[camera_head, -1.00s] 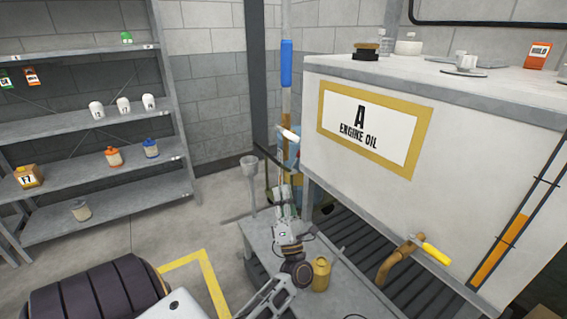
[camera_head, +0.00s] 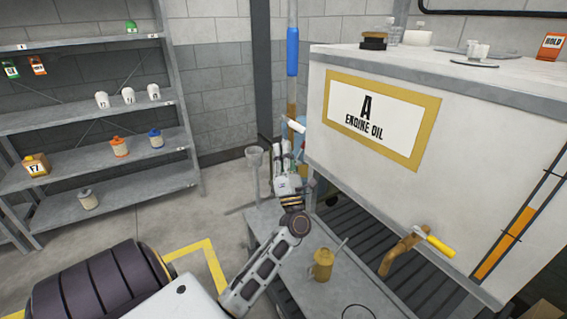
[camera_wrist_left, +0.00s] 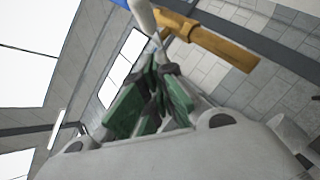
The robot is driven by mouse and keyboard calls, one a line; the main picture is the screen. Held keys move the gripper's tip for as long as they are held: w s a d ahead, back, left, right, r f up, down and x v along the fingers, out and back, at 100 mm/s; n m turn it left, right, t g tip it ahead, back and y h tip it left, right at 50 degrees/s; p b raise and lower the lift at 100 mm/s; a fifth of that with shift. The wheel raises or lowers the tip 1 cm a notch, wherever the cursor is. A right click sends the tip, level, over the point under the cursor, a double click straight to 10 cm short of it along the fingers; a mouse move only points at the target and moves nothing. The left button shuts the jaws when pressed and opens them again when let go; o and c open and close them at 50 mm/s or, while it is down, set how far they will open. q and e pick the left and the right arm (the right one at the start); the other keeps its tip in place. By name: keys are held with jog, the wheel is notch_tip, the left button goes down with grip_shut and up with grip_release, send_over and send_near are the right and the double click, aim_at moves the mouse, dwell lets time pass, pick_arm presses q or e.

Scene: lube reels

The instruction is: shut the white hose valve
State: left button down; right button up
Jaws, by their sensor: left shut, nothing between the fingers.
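The white valve handle (camera_head: 295,125) sticks out from the upright hose pipe (camera_head: 291,95), beside the tank's left edge. In the left wrist view the white handle (camera_wrist_left: 143,14) comes in at the top, with the brass-coloured pipe (camera_wrist_left: 215,42) running to its right. My left gripper (camera_head: 281,146) is shut and empty, just below the handle in the head view. In the left wrist view its green-padded fingers (camera_wrist_left: 157,62) are together, with their tips close under the handle. I cannot tell whether they touch it. My right gripper is not in view.
The engine oil tank (camera_head: 470,130) stands close on the right, with a yellow-handled tap (camera_head: 435,245). A grey funnel (camera_head: 254,158) stands just left of my gripper. A brass oil can (camera_head: 322,264) is on the low bench (camera_head: 285,280). Shelves (camera_head: 70,205) are at the left.

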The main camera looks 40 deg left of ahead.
aim_at(291, 123)
pick_arm(q)
jog(key=w+r, duration=0.2)
jog(key=shift+d+r, duration=0.3)
jog(key=shift+d, duration=0.05)
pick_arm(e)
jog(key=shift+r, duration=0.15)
pick_arm(q)
jog(key=shift+r, duration=0.1)
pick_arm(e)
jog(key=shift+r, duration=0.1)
pick_arm(q)
jog(key=shift+r, duration=0.1)
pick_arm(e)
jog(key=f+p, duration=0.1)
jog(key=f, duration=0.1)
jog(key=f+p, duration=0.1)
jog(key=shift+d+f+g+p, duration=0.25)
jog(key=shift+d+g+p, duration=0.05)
pick_arm(q)
jog(key=shift+w+d+r+n+g, duration=0.1)
jog(key=shift+d+r+n+g, duration=0.15)
jog(key=shift+r+n+g, duration=0.25)
jog(key=shift+w+d+r+n+g, duration=0.1)
jog(key=shift+d+r+n+g, duration=0.1)
jog(key=shift+r+n+g, duration=0.25)
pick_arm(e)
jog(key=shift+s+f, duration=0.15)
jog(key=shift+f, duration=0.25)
